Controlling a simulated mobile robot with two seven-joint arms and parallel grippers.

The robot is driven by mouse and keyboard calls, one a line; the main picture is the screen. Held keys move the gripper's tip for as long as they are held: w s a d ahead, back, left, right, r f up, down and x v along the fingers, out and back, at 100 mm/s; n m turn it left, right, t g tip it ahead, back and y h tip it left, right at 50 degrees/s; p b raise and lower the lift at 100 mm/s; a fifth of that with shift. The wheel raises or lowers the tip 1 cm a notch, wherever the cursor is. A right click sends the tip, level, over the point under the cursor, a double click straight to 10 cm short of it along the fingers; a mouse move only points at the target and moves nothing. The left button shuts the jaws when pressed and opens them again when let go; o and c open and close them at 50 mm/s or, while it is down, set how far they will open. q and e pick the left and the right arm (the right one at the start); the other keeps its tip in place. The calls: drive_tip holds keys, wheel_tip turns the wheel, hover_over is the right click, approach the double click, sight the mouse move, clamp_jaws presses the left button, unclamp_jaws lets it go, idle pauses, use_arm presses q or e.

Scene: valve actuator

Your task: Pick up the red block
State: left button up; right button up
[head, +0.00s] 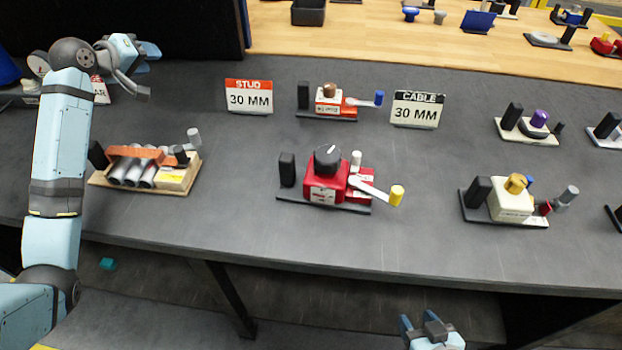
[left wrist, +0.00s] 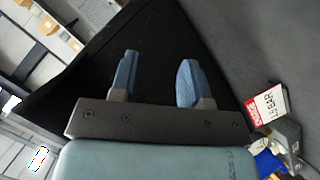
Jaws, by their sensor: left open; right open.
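A red block (head: 325,190) with a black round knob on top sits on a dark base plate at the middle of the grey table in the head view. A white lever with a yellow tip reaches from it to the right. A smaller red and white unit (head: 329,104) with a brown knob stands behind it; which one the task means is not certain. My left gripper (head: 147,72) is open and empty at the upper left, far from the red block; its two blue fingers show apart in the left wrist view (left wrist: 157,65). My right gripper (head: 420,320) is open below the table's front edge.
A wooden tray with grey cylinders (head: 95,180) stands at the left. A cream unit (head: 510,203) stands at the right. Two 30 MM signs, STUD (head: 249,97) and CABLE (head: 417,110), flank the rear unit. The table is bare in front of the red block.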

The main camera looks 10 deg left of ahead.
use_arm(q)
drive_tip(key=d+r+m+g+h, duration=0.2)
drive_tip(key=d+m+g+h, duration=0.1)
drive_tip(key=d, duration=1.2)
drive_tip(key=m+g+y, duration=0.4)
drive_tip(key=g+y, duration=0.2)
drive_tip(key=g, duration=0.3)
hover_over(288, 156)
drive_tip(key=f, duration=0.3)
drive_tip(key=shift+w+f, duration=0.25)
drive_tip(key=shift+w, duration=0.1)
drive_tip(key=shift+s+f, duration=0.25)
wheel_tip(288, 156, down, 6)
drive_tip(key=shift+s+r, duration=0.1)
drive_tip(key=shift+r, duration=0.15)
wheel_tip(288, 156, down, 6)
drive_tip(key=shift+a+f, duration=0.15)
drive_tip(key=shift+f, duration=0.05)
